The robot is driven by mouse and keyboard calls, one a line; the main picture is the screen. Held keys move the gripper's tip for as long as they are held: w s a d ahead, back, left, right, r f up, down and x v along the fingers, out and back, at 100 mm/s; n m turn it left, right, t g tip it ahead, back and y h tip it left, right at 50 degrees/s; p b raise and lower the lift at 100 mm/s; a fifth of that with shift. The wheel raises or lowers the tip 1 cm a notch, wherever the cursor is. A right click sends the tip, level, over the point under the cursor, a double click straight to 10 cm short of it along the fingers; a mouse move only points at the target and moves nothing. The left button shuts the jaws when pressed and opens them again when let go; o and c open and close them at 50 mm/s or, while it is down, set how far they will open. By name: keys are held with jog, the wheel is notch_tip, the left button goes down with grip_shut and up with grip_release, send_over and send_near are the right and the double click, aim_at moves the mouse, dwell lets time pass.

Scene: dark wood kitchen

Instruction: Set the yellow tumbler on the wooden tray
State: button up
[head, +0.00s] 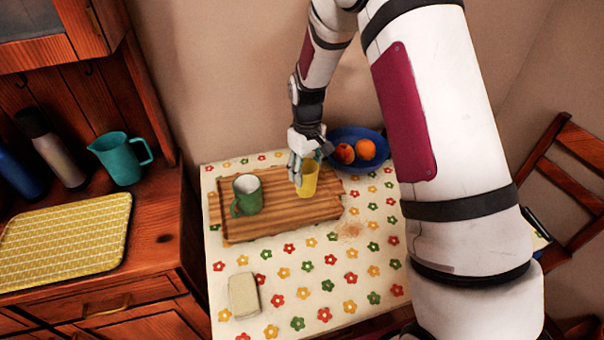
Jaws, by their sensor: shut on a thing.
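The yellow tumbler (308,181) is upright at the right part of the wooden tray (282,222). My gripper (304,172) is shut on the tumbler's upper rim from its left and back side. The tumbler's base appears at the tray's surface, but I cannot tell whether it touches. The tray lies flat on a table with a flowered cloth (310,265). A green mug (247,194) stands on the tray's left half, apart from the tumbler.
A blue bowl (372,139) with fruit stands close behind the tray's right end. A pale block-like object (243,296) lies at the cloth's front left. A cabinet at left holds a teal pitcher (121,160), bottles and a yellow mat (66,243). The cloth's front is mostly clear.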

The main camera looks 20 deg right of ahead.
jog(key=shift+w+a+f, duration=0.1)
jog(key=shift+w+f, duration=0.05)
jog(key=shift+w, duration=1.3)
jog(key=shift+s+f, duration=0.1)
jog(key=shift+f, duration=1.6)
jog(key=shift+f, duration=0.15)
jog(key=o, duration=1.1)
